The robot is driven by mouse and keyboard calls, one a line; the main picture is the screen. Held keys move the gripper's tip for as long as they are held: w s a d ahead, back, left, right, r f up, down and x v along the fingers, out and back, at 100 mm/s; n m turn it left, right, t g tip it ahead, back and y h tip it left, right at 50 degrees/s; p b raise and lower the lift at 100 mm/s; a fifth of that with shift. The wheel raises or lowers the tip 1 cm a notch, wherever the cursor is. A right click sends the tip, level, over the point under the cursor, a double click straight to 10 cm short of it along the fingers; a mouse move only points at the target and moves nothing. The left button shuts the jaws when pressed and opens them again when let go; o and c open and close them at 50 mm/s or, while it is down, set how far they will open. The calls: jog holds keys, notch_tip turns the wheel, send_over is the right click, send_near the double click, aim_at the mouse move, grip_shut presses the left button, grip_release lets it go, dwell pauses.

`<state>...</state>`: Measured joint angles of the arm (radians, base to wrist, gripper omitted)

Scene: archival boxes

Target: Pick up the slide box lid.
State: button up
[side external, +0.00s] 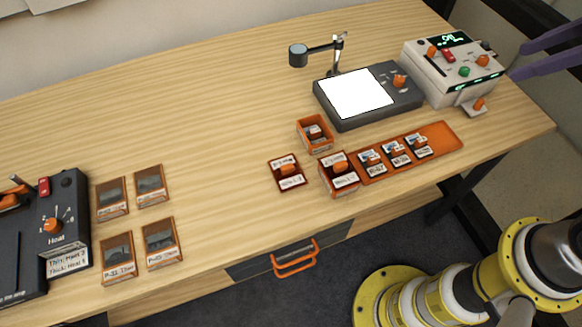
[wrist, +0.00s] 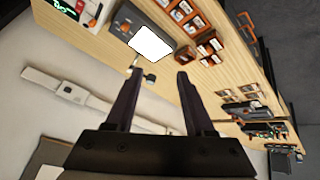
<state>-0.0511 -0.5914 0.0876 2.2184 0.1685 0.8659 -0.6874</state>
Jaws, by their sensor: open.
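A small flat piece with white labels and an orange knob (side external: 287,172), which looks like a slide box lid, lies on the table. Right of it is an orange box (side external: 340,174) with a similar labelled, knobbed top. Behind them stands an open orange box (side external: 314,133) with a small item inside. These pieces are small and hard to tell apart in the wrist view. My gripper (wrist: 158,76) is open and empty, its two dark fingers spread. In the side view its purple fingers (side external: 517,61) show at the right edge, high and far from the small boxes.
An orange tray (side external: 450,138) holds three labelled pieces. A light pad (side external: 362,94) with a lamp arm stands behind it, beside a white control box (side external: 452,68). A heat device (side external: 50,225) and several framed slides (side external: 112,197) are at left. The middle-left table is clear.

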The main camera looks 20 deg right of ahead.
jog(key=w+a+f+n+g+y, duration=0.1)
jog(key=w+a+n+g+y, duration=0.1)
jog(key=w+a+n, duration=0.6)
jog(key=n+g, duration=0.2)
jog(key=g, duration=0.2)
send_over(287, 167)
jog(key=d, duration=0.3)
jog(key=shift+y, duration=0.3)
jog(key=f, duration=2.3)
jog(key=shift+a+f, duration=0.2)
jog(key=shift+f, duration=0.1)
jog(key=shift+x, duration=3.1)
jog(key=shift+d+f, duration=0.1)
jog(key=shift+d, duration=0.1)
grip_shut()
